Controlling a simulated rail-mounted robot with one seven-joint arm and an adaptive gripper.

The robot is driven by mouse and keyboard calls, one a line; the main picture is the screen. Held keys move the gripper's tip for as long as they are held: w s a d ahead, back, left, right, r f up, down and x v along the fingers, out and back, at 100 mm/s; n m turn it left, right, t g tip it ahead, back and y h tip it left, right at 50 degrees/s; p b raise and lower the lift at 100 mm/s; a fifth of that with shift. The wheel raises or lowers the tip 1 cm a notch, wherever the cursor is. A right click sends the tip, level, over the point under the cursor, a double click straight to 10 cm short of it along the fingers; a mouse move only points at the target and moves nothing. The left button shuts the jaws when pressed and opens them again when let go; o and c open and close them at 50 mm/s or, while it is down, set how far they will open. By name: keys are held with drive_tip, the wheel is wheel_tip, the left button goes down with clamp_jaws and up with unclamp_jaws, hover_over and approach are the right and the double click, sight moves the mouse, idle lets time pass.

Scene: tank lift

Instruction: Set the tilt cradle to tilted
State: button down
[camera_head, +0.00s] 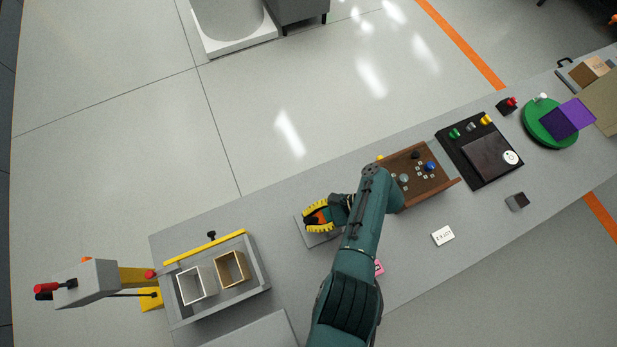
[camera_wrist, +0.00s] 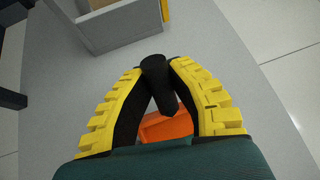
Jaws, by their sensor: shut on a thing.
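My gripper (camera_head: 319,216) with its yellow ribbed fingers is over a grey plate (camera_head: 309,237) on the bench. In the wrist view my gripper (camera_wrist: 157,68) is shut on a black cylindrical handle (camera_wrist: 157,88), with the fingertips on either side of it. An orange part (camera_wrist: 166,128) shows between the fingers, close to the handle; it also shows in the head view (camera_head: 312,217). This looks like the tilt cradle, but the fingers and my arm hide much of it. Its tilt angle cannot be told.
Left of my gripper stands a grey tray (camera_head: 262,265) with a yellow bar (camera_head: 205,247), holding a white box (camera_head: 190,287) and a tan box (camera_head: 232,268). A brown panel with knobs (camera_head: 428,184) is close on the right. A white card (camera_head: 443,236) lies on the bench.

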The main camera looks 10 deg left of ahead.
drive_tip(key=shift+w+d+r+g+y+b, duration=0.15)
drive_tip(key=shift+d+g+y+b, duration=0.15)
drive_tip(key=shift+y+b, duration=0.55)
drive_tip(key=shift+r+h+b, duration=0.15)
drive_tip(key=shift+h+b, duration=0.1)
drive_tip(key=shift+b, duration=0.1)
drive_tip(key=c, duration=0.9)
unclamp_jaws()
